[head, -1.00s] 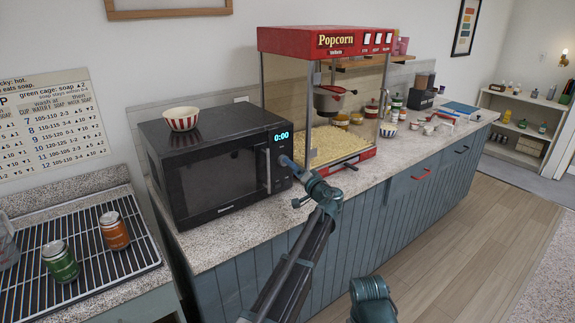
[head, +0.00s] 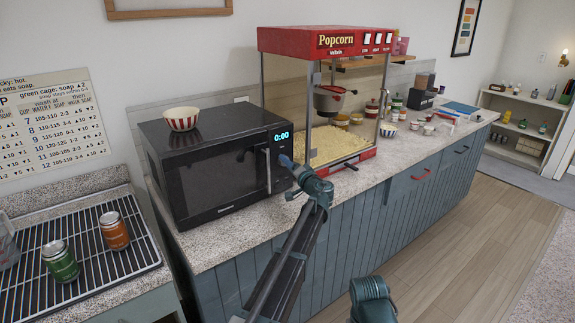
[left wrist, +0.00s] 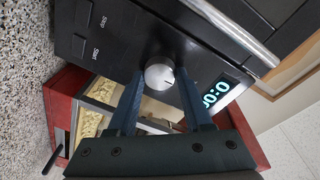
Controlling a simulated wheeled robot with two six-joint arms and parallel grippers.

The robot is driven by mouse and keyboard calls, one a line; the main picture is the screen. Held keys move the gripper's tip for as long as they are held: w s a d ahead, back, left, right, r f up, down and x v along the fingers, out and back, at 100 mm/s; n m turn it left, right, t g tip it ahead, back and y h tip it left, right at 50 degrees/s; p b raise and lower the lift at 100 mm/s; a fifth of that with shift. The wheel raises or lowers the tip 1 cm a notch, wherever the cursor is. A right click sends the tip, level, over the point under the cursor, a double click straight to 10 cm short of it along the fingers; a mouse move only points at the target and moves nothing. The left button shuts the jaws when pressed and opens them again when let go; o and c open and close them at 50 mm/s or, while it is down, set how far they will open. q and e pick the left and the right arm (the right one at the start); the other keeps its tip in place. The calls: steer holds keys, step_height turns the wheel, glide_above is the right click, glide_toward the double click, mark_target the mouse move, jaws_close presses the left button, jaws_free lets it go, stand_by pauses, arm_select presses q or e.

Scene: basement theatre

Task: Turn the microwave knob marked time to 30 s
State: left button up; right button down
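The black microwave (head: 222,178) stands on the counter with its door shut. Its display (head: 281,136) reads 0:00 and also shows in the left wrist view (left wrist: 215,95). A round silver knob (left wrist: 159,74) with a small dark mark shows in the left wrist view; in the head view I cannot make it out behind my gripper. My left gripper (head: 286,160) is at the control panel. Its blue fingers (left wrist: 161,82) are apart, one on each side of the knob; I cannot tell whether they touch it.
The microwave's door handle (head: 267,171) is just left of my left gripper. The red popcorn machine (head: 300,41) stands close on the right. A striped bowl (head: 181,119) sits on top of the microwave. Two cans stand on a rack (head: 90,258) at the left.

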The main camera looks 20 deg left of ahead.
arm_select(q)
jaws_close()
steer(key=shift+m+g+p, duration=0.4)
steer(key=shift+m+p, duration=0.35)
steer(key=shift+m, duration=1.95)
steer(key=o, duration=0.9)
jaws_free()
steer(key=shift+c, duration=0.2)
